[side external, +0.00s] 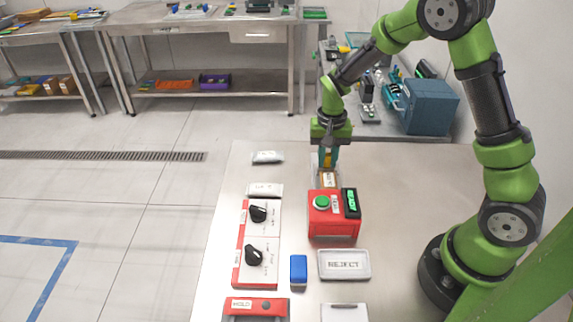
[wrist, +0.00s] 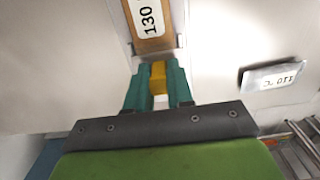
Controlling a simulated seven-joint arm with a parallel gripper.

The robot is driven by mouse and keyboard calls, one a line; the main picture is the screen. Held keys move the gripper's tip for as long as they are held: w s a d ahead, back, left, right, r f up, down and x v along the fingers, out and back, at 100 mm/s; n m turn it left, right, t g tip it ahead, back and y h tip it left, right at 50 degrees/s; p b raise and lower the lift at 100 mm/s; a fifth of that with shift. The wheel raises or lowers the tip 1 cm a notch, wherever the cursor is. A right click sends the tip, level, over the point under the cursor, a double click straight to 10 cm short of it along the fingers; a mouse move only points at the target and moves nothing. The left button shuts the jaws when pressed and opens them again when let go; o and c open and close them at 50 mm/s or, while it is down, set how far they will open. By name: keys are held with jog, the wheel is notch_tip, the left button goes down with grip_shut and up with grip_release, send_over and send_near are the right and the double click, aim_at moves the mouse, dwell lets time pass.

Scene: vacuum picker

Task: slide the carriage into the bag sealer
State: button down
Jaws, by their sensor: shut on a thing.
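The bag sealer (side external: 333,228) is a red box with a green button and a lit green display on the metal table. The carriage (side external: 329,180) is a tan block with a white label, at the sealer's far side. In the wrist view the carriage (wrist: 152,44) shows the number 130 and lies between pale metal sides. My gripper (side external: 328,160) is at the carriage's far end. Its teal fingers (wrist: 158,84) are shut on the carriage's yellow handle (wrist: 158,76). How deep the carriage sits in the sealer is hidden.
A small packet (side external: 267,157) lies left of my gripper; another (side external: 265,190) lies nearer. A red-edged panel with black knobs (side external: 257,245), a blue block (side external: 298,270) and a REJECT tray (side external: 344,265) stand nearer the camera. The table right of the sealer is clear.

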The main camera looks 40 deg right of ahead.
aim_at(328, 170)
jog(key=shift+s+a, duration=1)
jog(key=shift+a, duration=0.05)
jog(key=c, duration=1)
grip_release()
jog(key=shift+a, duration=0.1)
jog(key=shift+c, duration=0.2)
jog(key=shift+s, duration=0.1)
notch_tip(328, 170, up, 17)
jog(key=shift+d, duration=0.2)
jog(key=shift+w, duration=0.2)
